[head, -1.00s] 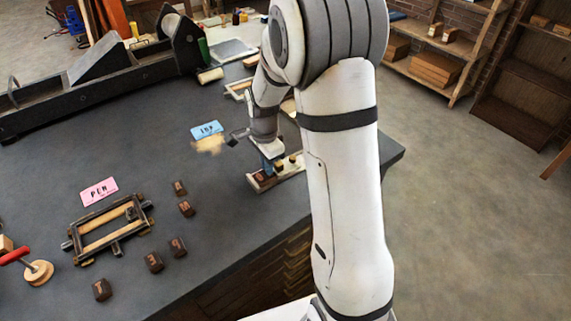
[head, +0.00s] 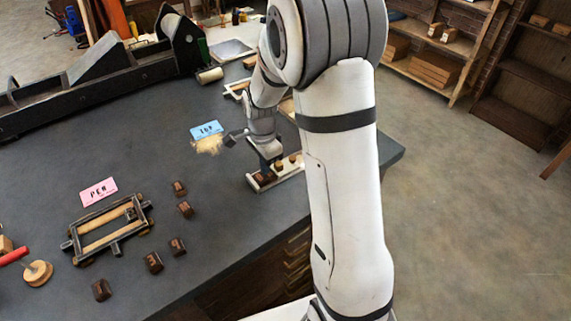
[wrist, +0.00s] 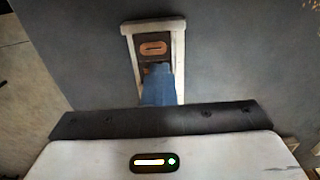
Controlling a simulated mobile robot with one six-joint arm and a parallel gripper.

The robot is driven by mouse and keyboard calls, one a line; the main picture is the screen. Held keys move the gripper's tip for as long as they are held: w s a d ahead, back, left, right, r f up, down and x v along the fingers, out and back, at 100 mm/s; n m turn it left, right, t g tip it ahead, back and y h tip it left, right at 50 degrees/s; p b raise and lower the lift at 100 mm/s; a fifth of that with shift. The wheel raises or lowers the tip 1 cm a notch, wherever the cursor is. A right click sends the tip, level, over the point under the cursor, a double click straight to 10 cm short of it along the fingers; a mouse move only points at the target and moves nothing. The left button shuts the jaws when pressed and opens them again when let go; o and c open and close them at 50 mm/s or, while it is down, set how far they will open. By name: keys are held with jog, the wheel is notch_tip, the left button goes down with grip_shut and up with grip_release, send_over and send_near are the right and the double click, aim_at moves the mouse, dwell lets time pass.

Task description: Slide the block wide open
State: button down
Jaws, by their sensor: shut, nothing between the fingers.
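A narrow tray with pale wooden rails (head: 258,189) lies near the table's right edge, with small dark pieces in it. In the wrist view its pale end rail (wrist: 153,25) is at the top. A dark block with a copper oval mark (wrist: 153,48) sits inside against that end. My gripper (head: 265,168) reaches down into the tray, fingers shut. In the wrist view the blue fingers (wrist: 158,84) stand over the tray just below the block and hide what lies under them. I cannot tell whether they touch a piece.
A blue card (head: 206,130) and a pink card (head: 98,191) lie on the table. A wooden frame (head: 108,228) and several loose dark blocks (head: 154,262) are at left. A long dark press (head: 100,80) stands at the back left.

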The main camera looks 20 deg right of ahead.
jog(key=shift+s+a+b, duration=0.1)
jog(key=shift+s+a, duration=0.35)
jog(key=shift+a, duration=1.15)
jog(key=shift+s+a+b, duration=0.15)
jog(key=shift+s+a, duration=0.3)
jog(key=shift+a, duration=1.15)
jog(key=shift+s+a+b, duration=0.1)
jog(key=shift+s+a, duration=0.35)
jog(key=shift+a, duration=1.15)
jog(key=c, duration=1.2)
grip_release()
jog(key=shift+c, duration=0.2)
jog(key=shift+r, duration=0.1)
notch_tip(320, 180, up, 7)
jog(key=p, duration=0.4)
jog(key=shift+p, duration=0.35)
